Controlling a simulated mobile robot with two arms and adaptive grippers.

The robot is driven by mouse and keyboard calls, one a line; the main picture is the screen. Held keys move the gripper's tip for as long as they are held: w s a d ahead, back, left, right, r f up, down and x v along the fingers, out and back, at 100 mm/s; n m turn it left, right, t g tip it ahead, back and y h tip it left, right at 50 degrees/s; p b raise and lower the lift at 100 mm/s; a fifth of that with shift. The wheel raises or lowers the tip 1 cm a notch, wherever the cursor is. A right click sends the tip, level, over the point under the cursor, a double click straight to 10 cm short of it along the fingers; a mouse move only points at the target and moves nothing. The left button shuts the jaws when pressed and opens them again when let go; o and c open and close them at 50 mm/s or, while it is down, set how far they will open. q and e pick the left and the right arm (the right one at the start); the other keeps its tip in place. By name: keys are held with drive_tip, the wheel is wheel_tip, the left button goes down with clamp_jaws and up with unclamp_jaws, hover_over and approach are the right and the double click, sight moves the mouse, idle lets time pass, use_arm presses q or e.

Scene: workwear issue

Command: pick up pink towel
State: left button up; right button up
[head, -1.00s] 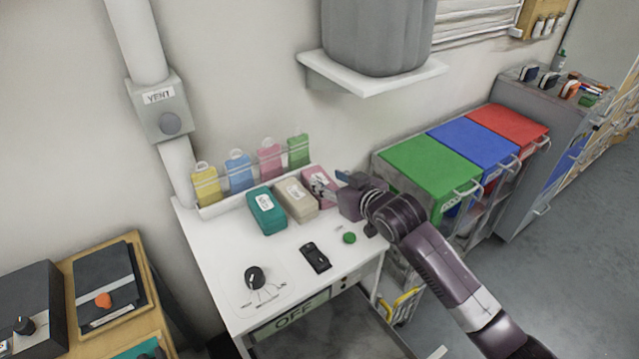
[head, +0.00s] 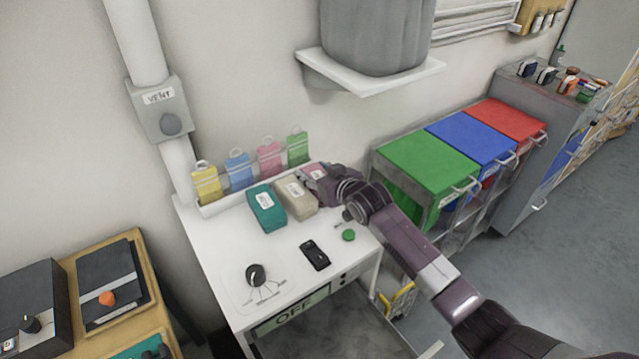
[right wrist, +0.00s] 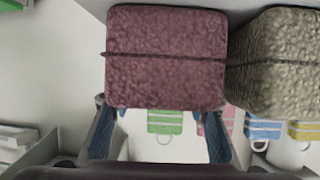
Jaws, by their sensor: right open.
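The pink towel (head: 312,171) is a folded block with a white label, at the right end of a row on the white table. My right gripper (head: 328,186) is at it and hides much of it in the head view. In the right wrist view the towel (right wrist: 165,60) fills the top middle as a dusky pink, rough block. The open fingers (right wrist: 160,125) point at it, one near each side edge. I cannot tell whether they touch it. My left gripper is not in view.
A beige towel (head: 295,198) lies close beside the pink one, with a teal towel (head: 267,208) further left. Coloured tags (head: 238,171) stand along the back rail. A black device (head: 315,255) and a green disc (head: 348,235) lie in front. Green, blue and red bins stand right.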

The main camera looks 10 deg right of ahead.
drive_tip(key=c, duration=0.8)
drive_tip(key=shift+c, duration=0.4)
drive_tip(key=shift+r, duration=0.15)
